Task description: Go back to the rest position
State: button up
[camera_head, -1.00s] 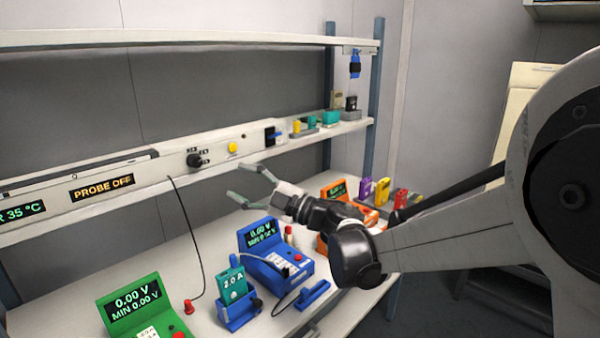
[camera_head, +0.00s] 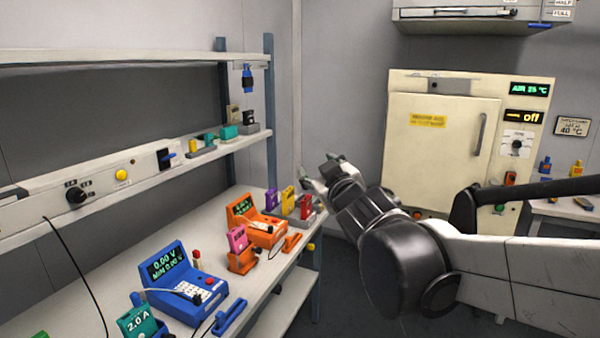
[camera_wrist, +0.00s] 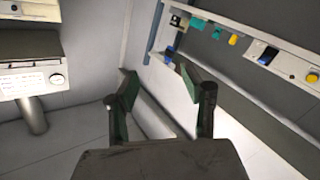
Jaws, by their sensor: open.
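My gripper (camera_head: 322,172) is in the air in the head view, to the right of the far end of the bench and in front of the cream cabinet (camera_head: 400,150). In the wrist view its two dark green fingers (camera_wrist: 158,88) are spread apart with nothing between them. The gripper touches nothing that I can see. My arm reaches in from the right side of the head view.
The bench (camera_head: 262,295) holds a blue meter (camera_head: 185,285), an orange meter (camera_head: 255,222), a teal cell (camera_head: 138,322) and a pink cell (camera_head: 237,240). A shelf (camera_head: 205,150) runs above it. Open floor lies between the bench and the cabinet.

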jog(key=s+d+f+m+g+h, duration=0.5)
jog(key=s+d+f+m+g, duration=0.2)
jog(key=s+d+f, duration=0.85)
jog(key=s+f+m+g, duration=0.1)
jog(key=s+f+g, duration=0.2)
jog(key=s, duration=0.9)
notch_tip(320, 180, down, 2)
jog(key=shift+d+f+y, duration=0.1)
jog(key=shift+d+y, duration=0.1)
jog(key=shift+y, duration=0.1)
jog(key=shift+c, duration=0.3)
